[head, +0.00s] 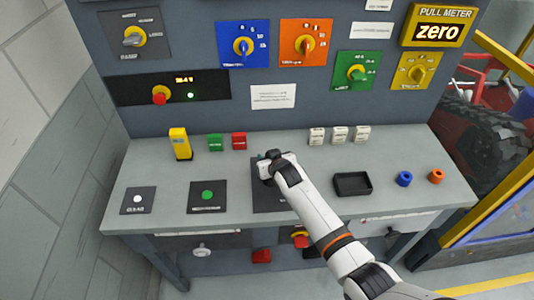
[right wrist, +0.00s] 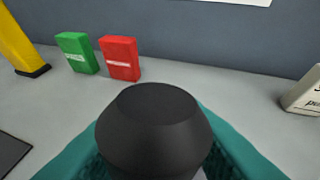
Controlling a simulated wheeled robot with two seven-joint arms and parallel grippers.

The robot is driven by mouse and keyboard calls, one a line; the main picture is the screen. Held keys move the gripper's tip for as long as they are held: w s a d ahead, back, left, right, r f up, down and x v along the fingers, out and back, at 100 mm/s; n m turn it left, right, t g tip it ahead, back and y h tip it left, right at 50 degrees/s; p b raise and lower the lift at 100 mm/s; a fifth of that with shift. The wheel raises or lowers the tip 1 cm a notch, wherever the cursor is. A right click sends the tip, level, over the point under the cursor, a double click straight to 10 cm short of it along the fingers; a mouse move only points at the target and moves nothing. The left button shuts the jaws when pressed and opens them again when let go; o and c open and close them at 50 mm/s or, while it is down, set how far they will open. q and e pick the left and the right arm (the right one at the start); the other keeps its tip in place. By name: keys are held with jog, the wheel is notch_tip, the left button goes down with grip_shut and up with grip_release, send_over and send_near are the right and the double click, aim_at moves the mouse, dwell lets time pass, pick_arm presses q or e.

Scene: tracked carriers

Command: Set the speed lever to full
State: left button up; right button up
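My right gripper (head: 268,162) is over the dark plate (head: 262,202) in the middle of the bench, with its arm coming in from the lower right. In the right wrist view a round black knob (right wrist: 153,125), which looks like the top of the speed lever, sits between the teal fingers (right wrist: 155,150). The fingers lie close against it on both sides and look shut on it. The lever's shaft and slot are hidden by the gripper and arm. The yellow pull meter sign (head: 437,30) on the panel reads "zero". My left gripper is not in view.
A green block (head: 215,143), a red block (head: 239,141) and a yellow device (head: 180,144) stand left of the gripper. A black tray (head: 352,184), a blue ring (head: 404,179) and an orange ring (head: 437,176) are at right. The panel with dials rises behind.

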jog(key=shift+o, duration=0.8)
jog(key=shift+w, duration=0.15)
jog(key=shift+w+r, duration=0.15)
jog(key=shift+r, duration=0.1)
